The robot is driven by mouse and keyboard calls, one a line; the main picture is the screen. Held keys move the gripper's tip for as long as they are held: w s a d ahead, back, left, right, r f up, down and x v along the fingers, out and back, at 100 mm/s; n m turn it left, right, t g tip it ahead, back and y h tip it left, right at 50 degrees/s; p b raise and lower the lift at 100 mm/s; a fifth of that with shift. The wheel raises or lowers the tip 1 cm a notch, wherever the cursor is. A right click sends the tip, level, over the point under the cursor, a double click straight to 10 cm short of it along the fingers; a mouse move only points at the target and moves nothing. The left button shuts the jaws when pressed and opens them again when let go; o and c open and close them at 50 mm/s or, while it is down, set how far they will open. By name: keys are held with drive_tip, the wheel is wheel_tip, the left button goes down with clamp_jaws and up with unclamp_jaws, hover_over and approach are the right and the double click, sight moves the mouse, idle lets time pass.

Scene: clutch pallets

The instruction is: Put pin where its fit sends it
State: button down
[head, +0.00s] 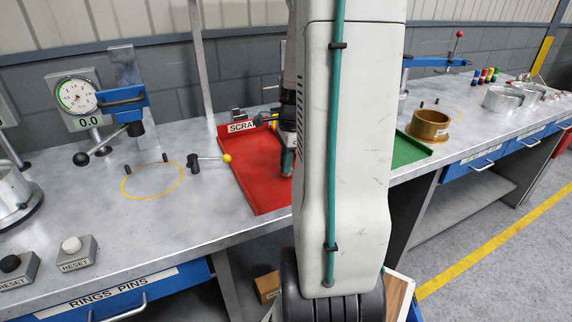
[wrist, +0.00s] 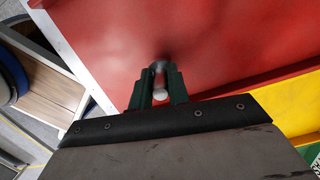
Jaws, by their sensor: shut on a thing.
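My gripper (wrist: 158,88) is shut on a small metal pin (wrist: 160,94), whose pale rounded end shows between the dark green fingers in the wrist view. The fingers and pin are over the red tray (wrist: 100,30), with its floor behind them. In the head view the red tray (head: 250,180), labelled SCRAP, lies on the bench, and my gripper (head: 287,165) is over its right part, partly hidden by my arm. I cannot tell whether the pin touches the tray floor.
A yellow tray (wrist: 270,110) adjoins the red one in the wrist view. A green tray (head: 408,150) and brass ring (head: 429,125) are right of my arm.

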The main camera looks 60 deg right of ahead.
drive_tip(key=shift+f, duration=0.55)
drive_tip(key=shift+f, duration=0.15)
drive_tip(key=c, duration=1.3)
unclamp_jaws()
drive_tip(key=shift+c, duration=0.2)
